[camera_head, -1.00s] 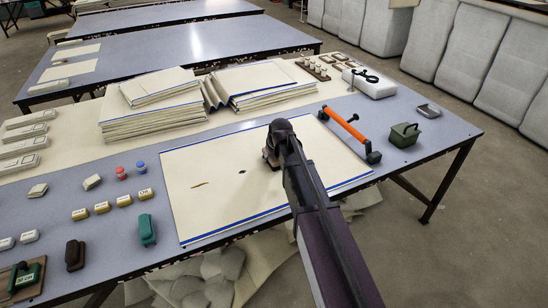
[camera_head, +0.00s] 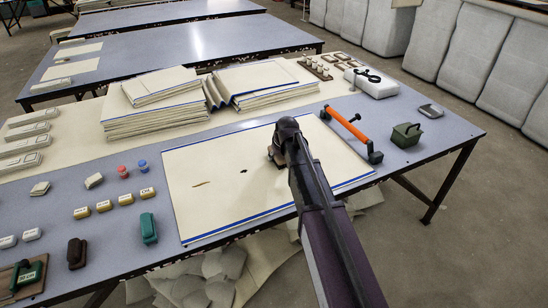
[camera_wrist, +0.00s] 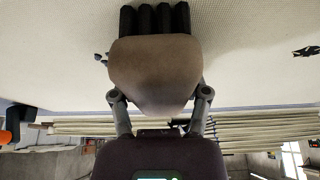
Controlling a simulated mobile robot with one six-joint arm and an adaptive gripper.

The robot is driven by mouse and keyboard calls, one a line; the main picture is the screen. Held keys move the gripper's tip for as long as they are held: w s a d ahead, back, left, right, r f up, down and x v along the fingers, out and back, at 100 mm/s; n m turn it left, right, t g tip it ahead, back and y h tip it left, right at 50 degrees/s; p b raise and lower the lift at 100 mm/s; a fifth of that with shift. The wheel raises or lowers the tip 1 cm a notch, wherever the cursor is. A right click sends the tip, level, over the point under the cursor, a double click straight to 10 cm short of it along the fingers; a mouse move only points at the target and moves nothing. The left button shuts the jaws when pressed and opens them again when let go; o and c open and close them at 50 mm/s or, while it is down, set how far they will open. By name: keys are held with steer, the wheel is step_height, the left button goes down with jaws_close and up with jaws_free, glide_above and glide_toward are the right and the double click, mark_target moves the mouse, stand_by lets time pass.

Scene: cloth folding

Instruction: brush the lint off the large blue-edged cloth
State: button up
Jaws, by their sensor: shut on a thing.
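The large blue-edged cloth (camera_head: 225,205) lies flat on the near table. A brown streak of lint (camera_head: 201,183) and a small black spot (camera_head: 243,171) show on its left half. My gripper (camera_head: 280,148) is over the right part of the cloth and is shut on a brown brush. In the wrist view my gripper (camera_wrist: 161,96) has a finger on each side of the brush body (camera_wrist: 155,68). The black bristles point at the cloth and look close to it; contact is unclear. A dark patch (camera_wrist: 305,51) also shows on the cloth there.
An orange-handled tool (camera_head: 345,124) lies by the cloth's right edge, with a green box (camera_head: 406,134) beyond it. Folded cloth stacks (camera_head: 155,120) stand behind. A teal block (camera_head: 148,228) and several small blocks are to the left.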

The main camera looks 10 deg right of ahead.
steer(key=shift+w+d, duration=0.15)
steer(key=shift+d, duration=0.45)
steer(key=shift+w+d, duration=0.15)
steer(key=shift+d, duration=0.45)
steer(key=shift+d, duration=0.15)
steer(key=shift+w+d, duration=0.35)
steer(key=shift+d, duration=0.55)
steer(key=shift+w+d, duration=0.35)
steer(key=shift+d, duration=0.55)
steer(key=shift+a, duration=0.15)
steer(key=shift+s+a+f, duration=0.1)
steer(key=shift+s+a, duration=0.15)
steer(key=shift+a, duration=0.4)
steer(key=shift+s+a+r, duration=0.1)
steer(key=shift+s+a, duration=0.15)
steer(key=shift+a, duration=0.35)
steer(key=shift+s+a+f, duration=0.1)
steer(key=shift+s+a, duration=0.15)
steer(key=shift+a, duration=0.4)
steer(key=shift+a, duration=0.1)
steer(key=shift+s+a, duration=0.3)
steer(key=shift+a, duration=0.6)
steer(key=shift+s+a, duration=0.25)
steer(key=shift+a, duration=0.65)
